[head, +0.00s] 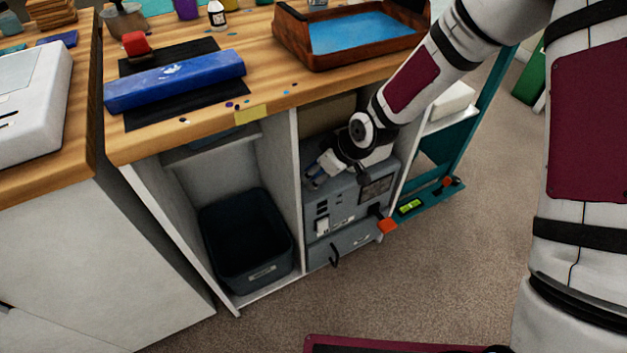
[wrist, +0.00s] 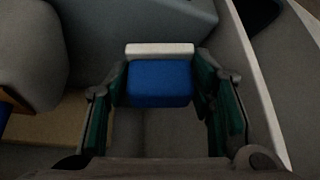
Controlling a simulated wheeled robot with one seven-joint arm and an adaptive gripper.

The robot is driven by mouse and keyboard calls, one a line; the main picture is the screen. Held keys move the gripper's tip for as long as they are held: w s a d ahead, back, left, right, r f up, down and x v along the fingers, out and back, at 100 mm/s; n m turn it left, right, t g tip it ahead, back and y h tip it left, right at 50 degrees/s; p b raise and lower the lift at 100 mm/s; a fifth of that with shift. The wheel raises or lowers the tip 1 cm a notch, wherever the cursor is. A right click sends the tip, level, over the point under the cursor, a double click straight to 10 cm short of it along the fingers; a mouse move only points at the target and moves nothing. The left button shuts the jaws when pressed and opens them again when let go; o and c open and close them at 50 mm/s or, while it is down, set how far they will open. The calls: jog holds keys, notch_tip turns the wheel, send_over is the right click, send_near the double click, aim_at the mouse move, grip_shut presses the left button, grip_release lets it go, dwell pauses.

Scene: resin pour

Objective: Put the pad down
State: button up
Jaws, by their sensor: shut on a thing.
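The pad (wrist: 160,83) is a small blue block with a pale strip along its far edge. In the wrist view it sits between the two green-lined fingers of my gripper (wrist: 162,92), which is shut on it. In the head view my gripper (head: 318,172) reaches into the right compartment of the bench, just over the top of a grey machine (head: 345,205).
White dividers (head: 298,200) flank the compartment. A dark bin (head: 245,240) stands in the left compartment. The wooden bench top (head: 270,105) overhangs my gripper. An orange-tipped part (head: 386,226) juts from the machine's front. A teal shelf unit (head: 440,165) stands at the right.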

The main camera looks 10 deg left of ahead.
aim_at(313, 177)
jog(key=shift+w+a, duration=0.55)
jog(key=shift+a, duration=0.2)
jog(key=shift+f, duration=0.2)
notch_tip(313, 177, down, 3)
jog(key=shift+f+b, duration=0.15)
jog(key=shift+b, duration=0.95)
jog(key=o, duration=0.8)
jog(key=shift+c, duration=0.2)
